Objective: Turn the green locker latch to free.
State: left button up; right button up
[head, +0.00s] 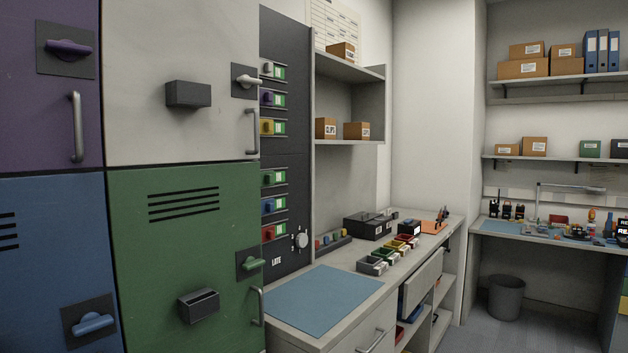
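The green locker (185,235) stands at the lower left, its door shut, with dark vent slots near the top. Its latch, a green lever (254,264) on a dark square plate (241,269), sits near the right edge of the door. The lever points roughly sideways, to the right. Below it is a grey vertical pull handle (258,306), and to the left a dark open-topped box (199,305) is fixed on the door. Neither of my grippers shows in the head view.
White (180,50), purple (50,90) and blue (50,260) lockers adjoin the green one. To the right stands a counter with a blue mat (322,298), small coloured bins (388,254) and a black box (368,225). A dark panel (287,150) rises behind. Grey floor (470,335) is clear near a bin (506,297).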

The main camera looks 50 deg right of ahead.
aim_at(250, 263)
jog(key=l+z, duration=0.15)
jog(key=l, duration=0.25)
jog(key=l+z, duration=0.15)
jog(key=l, duration=0.3)
jog(key=i+l+z, duration=0.1)
jog(key=l, duration=0.3)
jog(key=i+l+z, duration=0.15)
jog(key=l, duration=0.25)
jog(key=l+z, duration=0.15)
jog(key=l, duration=0.25)
jog(key=i+l+z, duration=0.15)
jog(key=l, duration=0.25)
jog(key=i+l+z, duration=0.15)
jog(key=l, duration=0.2)
jog(key=u, duration=1.9)
